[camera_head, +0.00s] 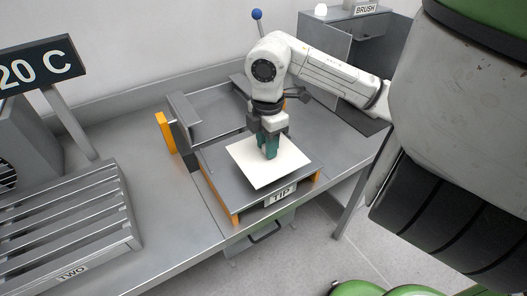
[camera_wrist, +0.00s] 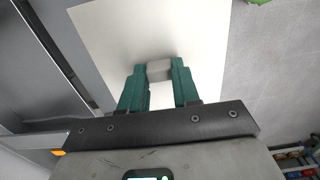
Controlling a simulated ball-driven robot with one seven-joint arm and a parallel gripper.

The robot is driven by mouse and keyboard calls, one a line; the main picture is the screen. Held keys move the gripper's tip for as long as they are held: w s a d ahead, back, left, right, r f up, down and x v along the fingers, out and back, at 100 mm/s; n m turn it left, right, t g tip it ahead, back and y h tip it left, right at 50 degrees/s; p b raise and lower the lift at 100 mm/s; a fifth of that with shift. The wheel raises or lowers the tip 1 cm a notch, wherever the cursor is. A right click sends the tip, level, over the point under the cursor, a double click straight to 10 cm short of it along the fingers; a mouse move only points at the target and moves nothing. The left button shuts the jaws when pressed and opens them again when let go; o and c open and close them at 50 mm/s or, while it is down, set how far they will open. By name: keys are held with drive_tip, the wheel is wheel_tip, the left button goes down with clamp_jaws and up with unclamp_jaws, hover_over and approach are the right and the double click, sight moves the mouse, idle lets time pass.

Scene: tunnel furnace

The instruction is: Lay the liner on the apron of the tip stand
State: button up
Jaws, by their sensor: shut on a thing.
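The liner (camera_head: 282,172) is a white square sheet, lying flat or nearly so over the dark apron (camera_head: 222,181) of the tip stand, turned at an angle to it. Whether it touches the apron I cannot tell. The tip stand has orange legs and a "TIP" label (camera_head: 281,196) at its front. My gripper (camera_head: 270,154) points down at the middle of the sheet. In the wrist view my green fingers (camera_wrist: 160,88) are shut on a small pale block (camera_wrist: 160,70) on the liner (camera_wrist: 120,35). The apron under the sheet is hidden.
A slatted rack (camera_head: 72,215) labelled "TWO" stands on the left of the metal bench. A "20 C" sign (camera_head: 38,64) rises behind it. An upright plate with an orange end (camera_head: 165,132) stands left of the apron. A "BRUSH" cabinet (camera_head: 355,27) is at the back right.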

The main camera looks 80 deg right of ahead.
sight(264, 153)
drive_tip(key=shift+w+f, duration=0.25)
drive_tip(key=shift+w+f+p, duration=0.2)
drive_tip(key=shift+f+p, duration=0.3)
drive_tip(key=shift+f, duration=1.3)
drive_tip(key=shift+f, duration=0.2)
drive_tip(key=o, duration=1)
drive_tip(key=shift+r, duration=0.15)
wheel_tip(264, 153, up, 12)
drive_tip(key=shift+r+b, duration=0.1)
drive_tip(key=shift+b, duration=0.55)
